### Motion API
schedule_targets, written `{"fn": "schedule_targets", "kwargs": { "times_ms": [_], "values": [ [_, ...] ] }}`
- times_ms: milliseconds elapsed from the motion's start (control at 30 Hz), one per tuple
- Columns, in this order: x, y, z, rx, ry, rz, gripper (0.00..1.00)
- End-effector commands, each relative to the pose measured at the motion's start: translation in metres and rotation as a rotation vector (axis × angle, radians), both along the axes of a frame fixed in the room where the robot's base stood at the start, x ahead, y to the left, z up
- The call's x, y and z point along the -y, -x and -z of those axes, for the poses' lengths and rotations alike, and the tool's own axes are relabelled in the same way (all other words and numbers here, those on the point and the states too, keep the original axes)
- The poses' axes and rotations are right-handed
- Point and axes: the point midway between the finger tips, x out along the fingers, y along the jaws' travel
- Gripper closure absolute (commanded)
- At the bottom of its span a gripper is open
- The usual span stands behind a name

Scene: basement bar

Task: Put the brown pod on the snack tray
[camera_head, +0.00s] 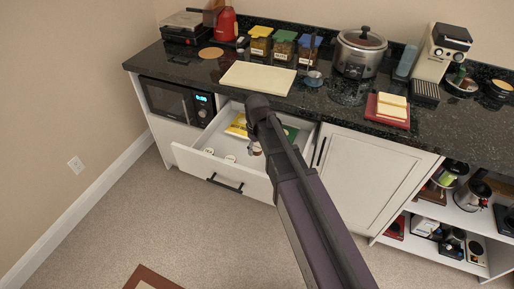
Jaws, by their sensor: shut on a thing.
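My gripper (256,143) hangs from the end of my arm over the open drawer, seen small and partly blocked by the arm. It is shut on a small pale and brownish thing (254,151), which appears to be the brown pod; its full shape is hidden. A flat cream rectangular tray (258,77) lies bare on the dark counter behind the drawer. It is probably the snack tray, though no label shows. The gripper is in front of it and lower, apart from it.
The open drawer (188,160) holds small white-topped round things (230,158) and a yellow packet (237,126). On the counter, lidded jars (284,45) stand behind the tray, a slow cooker (360,55) to its right, and a red board (388,113) farther right.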

Motion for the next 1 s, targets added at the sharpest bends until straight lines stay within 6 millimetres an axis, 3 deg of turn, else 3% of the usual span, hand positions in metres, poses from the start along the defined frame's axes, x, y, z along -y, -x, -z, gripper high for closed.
{"fn": "schedule_targets", "kwargs": {
  "times_ms": [267,467,1000],
  "values": [
    [0.000,0.000,-0.003,0.000,0.000,0.000,0.54],
    [0.000,0.000,-0.018,0.000,0.000,0.000,0.54],
    [0.000,0.000,-0.102,0.000,0.000,0.000,0.54]
  ]
}}
